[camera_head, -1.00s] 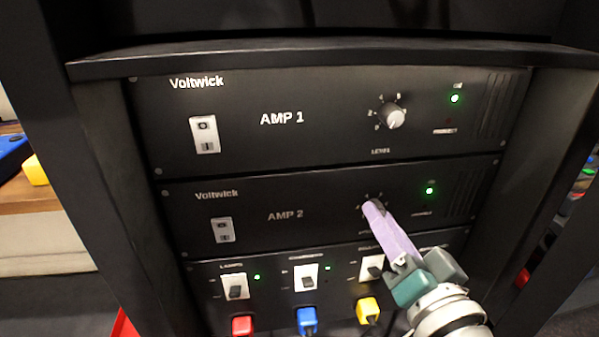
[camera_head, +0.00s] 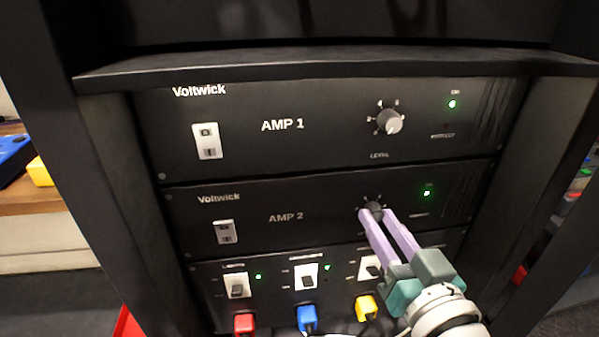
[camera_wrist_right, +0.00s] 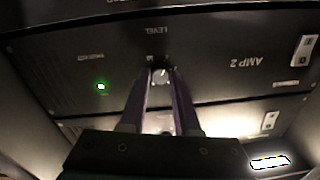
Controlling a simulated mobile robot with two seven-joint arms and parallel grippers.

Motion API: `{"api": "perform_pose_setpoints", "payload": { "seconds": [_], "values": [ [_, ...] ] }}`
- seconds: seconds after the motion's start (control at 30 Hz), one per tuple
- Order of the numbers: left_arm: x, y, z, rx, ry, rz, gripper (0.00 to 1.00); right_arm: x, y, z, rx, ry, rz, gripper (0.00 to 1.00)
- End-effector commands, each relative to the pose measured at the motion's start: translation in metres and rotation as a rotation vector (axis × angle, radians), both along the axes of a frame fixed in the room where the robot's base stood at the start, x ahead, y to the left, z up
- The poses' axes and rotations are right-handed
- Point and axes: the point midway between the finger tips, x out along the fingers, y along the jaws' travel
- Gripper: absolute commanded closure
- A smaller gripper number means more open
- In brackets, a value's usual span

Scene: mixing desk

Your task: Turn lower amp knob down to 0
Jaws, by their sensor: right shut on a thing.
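The AMP 2 panel (camera_head: 320,216) is the lower of two black amps. Its level knob (camera_head: 374,209) is a small round knob right of the label, partly covered by my right gripper (camera_head: 376,213). The purple fingers are at either side of the knob, shut on it. In the right wrist view the knob (camera_wrist_right: 160,77) shows between the two fingertips (camera_wrist_right: 160,80), with the panel upside down. I cannot read the knob's setting. The AMP 2 green light (camera_head: 427,193) is lit. My left gripper is not in view.
The AMP 1 panel (camera_head: 265,126) above has its own level knob (camera_head: 389,122). Below AMP 2 is a row of white switches (camera_head: 306,276) with red, blue and yellow plugs (camera_head: 308,319). A shelf edge (camera_head: 340,64) runs above, and rack side walls stand at both sides.

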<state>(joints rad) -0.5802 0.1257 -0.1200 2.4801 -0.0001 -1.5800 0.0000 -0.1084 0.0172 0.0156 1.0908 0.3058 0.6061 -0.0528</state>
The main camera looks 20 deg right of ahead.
Motion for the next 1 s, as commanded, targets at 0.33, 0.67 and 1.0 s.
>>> {"api": "perform_pose_setpoints", "payload": {
  "seconds": [0.33,0.67,1.0],
  "values": [
    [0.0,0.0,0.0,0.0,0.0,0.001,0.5,0.0,0.0,-0.001,-0.003,0.002,0.0,0.65],
    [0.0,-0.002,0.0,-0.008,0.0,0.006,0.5,0.0,0.0,0.0,-0.002,0.001,0.0,0.39],
    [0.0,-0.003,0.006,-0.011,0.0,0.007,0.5,-0.023,0.004,0.0,0.0,0.005,0.001,0.39]
  ]
}}
